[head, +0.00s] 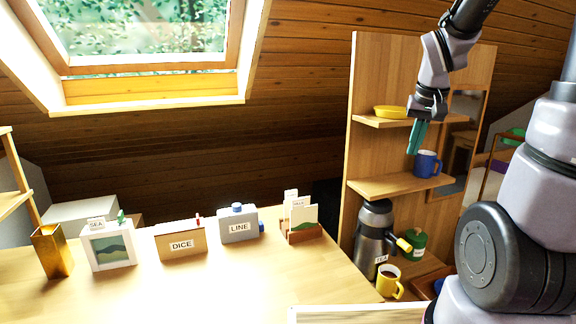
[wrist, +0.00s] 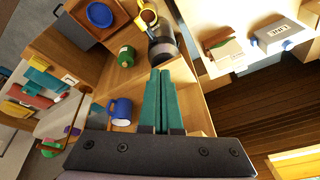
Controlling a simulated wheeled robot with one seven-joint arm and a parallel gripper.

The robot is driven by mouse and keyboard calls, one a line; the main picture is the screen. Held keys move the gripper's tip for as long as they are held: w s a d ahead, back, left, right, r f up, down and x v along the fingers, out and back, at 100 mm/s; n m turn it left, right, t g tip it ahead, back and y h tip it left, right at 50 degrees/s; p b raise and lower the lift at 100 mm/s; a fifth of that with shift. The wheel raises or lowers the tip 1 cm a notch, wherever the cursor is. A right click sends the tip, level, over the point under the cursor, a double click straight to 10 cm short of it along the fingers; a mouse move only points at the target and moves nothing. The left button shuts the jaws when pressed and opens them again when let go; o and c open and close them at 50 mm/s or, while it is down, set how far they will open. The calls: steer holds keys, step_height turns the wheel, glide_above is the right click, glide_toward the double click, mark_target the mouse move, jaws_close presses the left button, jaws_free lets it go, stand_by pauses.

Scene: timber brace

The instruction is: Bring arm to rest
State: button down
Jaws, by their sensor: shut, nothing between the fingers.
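My gripper (head: 418,137) hangs from my raised arm in front of the wooden shelf unit, with its green fingers pointing down. In the wrist view its two green fingers (wrist: 164,100) lie side by side, closed, with nothing between them. A blue mug (head: 428,163) stands on the middle shelf, just right of and below the fingertips in the head view. The blue mug also shows in the wrist view (wrist: 120,111), left of the fingers and apart from them.
The shelf unit (head: 396,187) also holds a yellow bowl (head: 390,112). Below are a dark flask (head: 373,235), a yellow mug (head: 390,281) and a green jar (head: 416,243). Labelled boxes, including DICE (head: 181,242) and LINE (head: 238,226), stand along the table (head: 200,290); its front is clear.

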steer(key=s+a+r+t+y, duration=0.2)
steer(key=s+a+r, duration=0.4)
steer(key=s+r, duration=0.5)
steer(key=s+t, duration=0.1)
steer(key=s, duration=0.1)
steer(key=shift+s+a+r+m+t, duration=0.15)
steer(key=shift+s+a+m+t, duration=0.15)
steer(key=shift+a, duration=0.05)
